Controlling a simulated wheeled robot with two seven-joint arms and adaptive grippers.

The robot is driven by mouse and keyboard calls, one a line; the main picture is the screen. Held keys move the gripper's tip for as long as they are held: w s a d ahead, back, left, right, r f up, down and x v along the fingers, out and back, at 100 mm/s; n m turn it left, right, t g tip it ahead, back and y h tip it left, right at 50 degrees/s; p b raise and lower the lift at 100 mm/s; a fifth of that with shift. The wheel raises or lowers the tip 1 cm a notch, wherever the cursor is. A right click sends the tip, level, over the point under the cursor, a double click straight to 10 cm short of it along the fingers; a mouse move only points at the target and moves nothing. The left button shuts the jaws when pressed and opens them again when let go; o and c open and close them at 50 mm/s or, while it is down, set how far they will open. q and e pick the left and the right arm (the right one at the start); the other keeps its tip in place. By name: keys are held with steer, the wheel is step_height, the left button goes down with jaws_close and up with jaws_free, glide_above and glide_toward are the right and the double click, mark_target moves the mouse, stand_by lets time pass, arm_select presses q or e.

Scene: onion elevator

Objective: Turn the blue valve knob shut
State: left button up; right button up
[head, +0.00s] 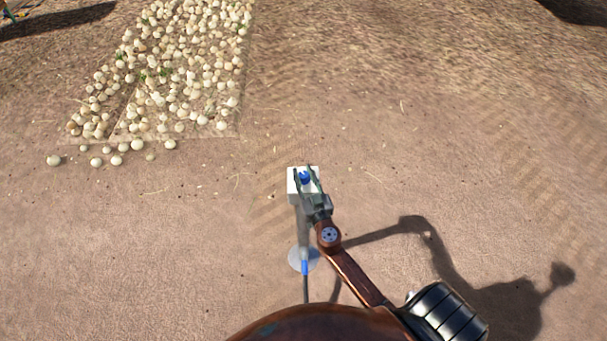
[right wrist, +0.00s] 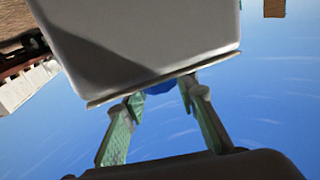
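A white box (head: 293,188) stands on a grey post with a round base, and a small blue valve knob (head: 305,178) sits on it. My right gripper (head: 306,173) is at the box, with one finger on each side of the knob. The fingers stand apart, and contact with the knob is not clear. In the right wrist view, the pale box (right wrist: 150,45) fills the top. The green-padded fingers (right wrist: 160,92) reach its edge, and part of the blue knob (right wrist: 160,88) shows between them. The rest of the knob is hidden. My left gripper is out of view.
A blue fitting (head: 304,267) with a dark pipe is low on the post, near its round base (head: 296,258). A patch of many pale onions (head: 180,70) lies at the upper left, with a few loose ones beside it. The dirt to the right is clear.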

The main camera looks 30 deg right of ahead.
steer(key=c, duration=0.6)
steer(key=shift+o, duration=0.2)
